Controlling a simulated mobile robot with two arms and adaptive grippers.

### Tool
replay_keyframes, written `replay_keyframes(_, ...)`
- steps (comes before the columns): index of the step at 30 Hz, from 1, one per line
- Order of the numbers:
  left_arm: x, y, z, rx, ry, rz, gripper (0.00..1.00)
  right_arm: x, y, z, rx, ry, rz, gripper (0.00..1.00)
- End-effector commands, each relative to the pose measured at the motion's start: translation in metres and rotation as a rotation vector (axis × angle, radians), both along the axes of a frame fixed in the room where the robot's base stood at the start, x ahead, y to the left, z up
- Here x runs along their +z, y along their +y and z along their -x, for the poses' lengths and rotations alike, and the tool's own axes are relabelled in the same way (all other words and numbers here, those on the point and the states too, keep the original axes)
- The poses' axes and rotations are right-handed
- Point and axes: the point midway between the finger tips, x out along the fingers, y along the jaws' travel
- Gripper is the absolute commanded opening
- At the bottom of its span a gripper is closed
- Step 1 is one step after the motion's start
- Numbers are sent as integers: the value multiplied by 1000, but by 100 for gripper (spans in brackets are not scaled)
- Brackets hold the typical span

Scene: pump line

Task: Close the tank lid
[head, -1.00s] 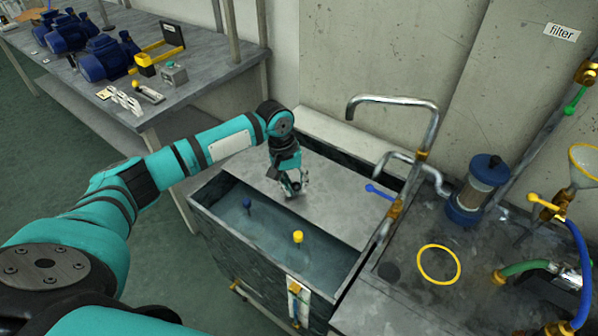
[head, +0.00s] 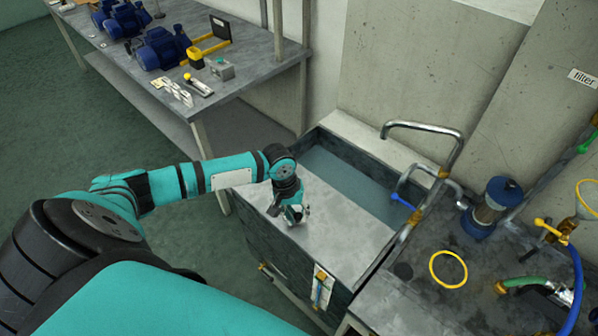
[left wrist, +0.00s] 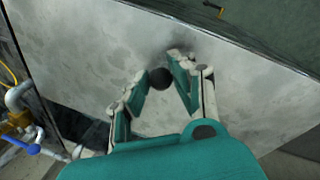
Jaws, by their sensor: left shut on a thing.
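The tank (head: 280,258) is a dark open box beside the sink bench. Its lid (head: 345,232) is a grey metal plate, lying over the near part of the tank. Water (head: 350,183) shows uncovered in the far part, along the wall. My left gripper (head: 296,215) is at the lid's top, toward its left end. In the left wrist view its fingers (left wrist: 160,80) are around a dark round knob (left wrist: 160,77) on the lid and shut on it. The lid also fills most of that view (left wrist: 80,60). My right gripper is not in view.
A curved metal pipe (head: 425,128) and a tap with a blue handle (head: 402,201) stand at the tank's right side. A yellow ring (head: 434,272) lies on the bench. A workbench (head: 255,80) with blue pumps (head: 163,48) stands at back left.

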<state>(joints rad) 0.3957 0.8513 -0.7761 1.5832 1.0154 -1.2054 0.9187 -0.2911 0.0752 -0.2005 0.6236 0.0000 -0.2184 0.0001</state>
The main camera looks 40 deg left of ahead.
Motion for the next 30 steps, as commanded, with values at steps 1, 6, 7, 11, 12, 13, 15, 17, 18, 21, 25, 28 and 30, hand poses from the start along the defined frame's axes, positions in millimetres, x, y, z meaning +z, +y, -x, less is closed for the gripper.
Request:
replay_keyframes(1,-1,1,3,0,9,-4,0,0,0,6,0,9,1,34)
replay_keyframes(6,-1,1,3,0,9,-3,41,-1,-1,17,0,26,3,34)
replay_keyframes(7,-1,1,3,0,9,-4,45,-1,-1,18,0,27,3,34)
replay_keyframes(11,-1,1,2,-1,7,-3,48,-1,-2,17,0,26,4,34)
replay_keyframes(12,-1,1,2,-1,7,-2,48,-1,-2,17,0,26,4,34)
replay_keyframes(13,-1,1,2,-1,7,-2,48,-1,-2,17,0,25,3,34)
replay_keyframes(15,-1,1,2,-1,7,-2,48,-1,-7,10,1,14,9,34)
replay_keyframes(17,1,1,2,-1,5,-2,48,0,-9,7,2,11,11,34)
replay_keyframes(18,4,1,2,-1,5,-2,48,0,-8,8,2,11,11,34)
replay_keyframes(21,17,4,3,-1,3,-2,48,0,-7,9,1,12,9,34)
replay_keyframes(25,43,9,5,-1,2,-3,48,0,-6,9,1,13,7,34)
replay_keyframes(28,65,14,7,-1,3,-4,48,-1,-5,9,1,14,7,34)
replay_keyframes(30,79,16,9,-1,3,-5,48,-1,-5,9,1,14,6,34)
